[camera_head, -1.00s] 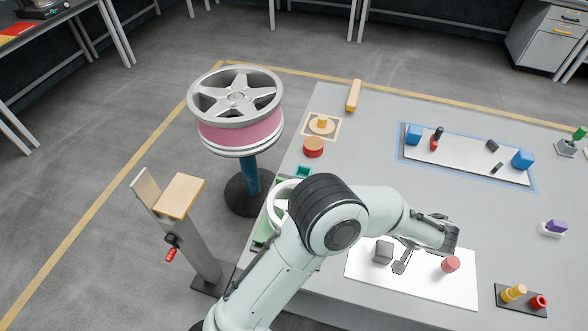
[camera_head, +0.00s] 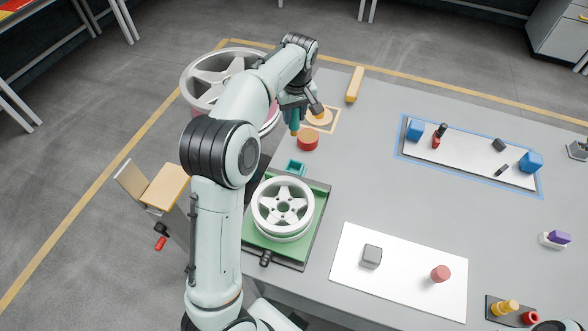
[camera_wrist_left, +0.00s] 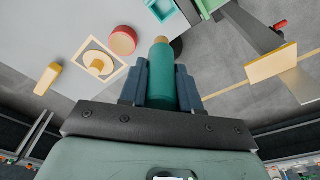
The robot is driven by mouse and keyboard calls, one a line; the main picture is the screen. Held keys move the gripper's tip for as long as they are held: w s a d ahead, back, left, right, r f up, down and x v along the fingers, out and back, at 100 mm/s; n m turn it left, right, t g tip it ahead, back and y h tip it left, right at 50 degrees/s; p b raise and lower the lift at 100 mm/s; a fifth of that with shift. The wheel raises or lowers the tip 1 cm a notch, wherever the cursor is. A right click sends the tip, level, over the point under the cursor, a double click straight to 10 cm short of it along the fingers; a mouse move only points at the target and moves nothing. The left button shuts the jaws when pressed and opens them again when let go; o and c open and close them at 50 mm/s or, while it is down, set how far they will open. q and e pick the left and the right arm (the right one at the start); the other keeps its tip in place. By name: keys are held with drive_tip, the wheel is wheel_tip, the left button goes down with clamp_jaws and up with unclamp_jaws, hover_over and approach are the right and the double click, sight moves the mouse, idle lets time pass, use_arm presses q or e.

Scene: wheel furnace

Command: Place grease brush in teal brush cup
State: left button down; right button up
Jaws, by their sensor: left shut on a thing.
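My left gripper (camera_head: 296,106) is shut on the grease brush (camera_head: 295,120), a teal cylinder with a tan end. It is held up near the red round block, with its tan end pointing down in the head view. In the left wrist view the brush (camera_wrist_left: 162,80) sits between the two dark fingers (camera_wrist_left: 162,88), tan end away from the palm. The teal brush cup (camera_head: 295,168) is a small square open holder at the back of the green tray, apart from the brush and nearer the robot. It also shows at the top of the left wrist view (camera_wrist_left: 160,8).
A red round block (camera_head: 308,141) and a yellow knobbed piece on a framed square (camera_head: 319,116) lie close to the brush. A silver wheel (camera_head: 283,206) sits on the green tray (camera_head: 256,240). A pink-banded wheel stands partly behind my arm. The table's middle is clear.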

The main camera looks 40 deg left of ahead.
use_arm(q)
drive_tip(key=shift+f+b, duration=1.05)
drive_tip(key=shift+f, duration=8.75)
use_arm(e)
drive_tip(key=shift+s+f, duration=1.2)
drive_tip(key=shift+f, duration=0.25)
use_arm(q)
drive_tip(key=shift+f, duration=0.1)
drive_tip(key=c, duration=0.8)
unclamp_jaws()
wheel_tip(320, 180, up, 12)
drive_tip(key=s+d, duration=0.1)
drive_tip(key=shift+d+p, duration=0.25)
drive_tip(key=shift+p, duration=0.05)
use_arm(e)
drive_tip(key=shift+w+r, duration=0.3)
drive_tip(key=shift+r, duration=0.05)
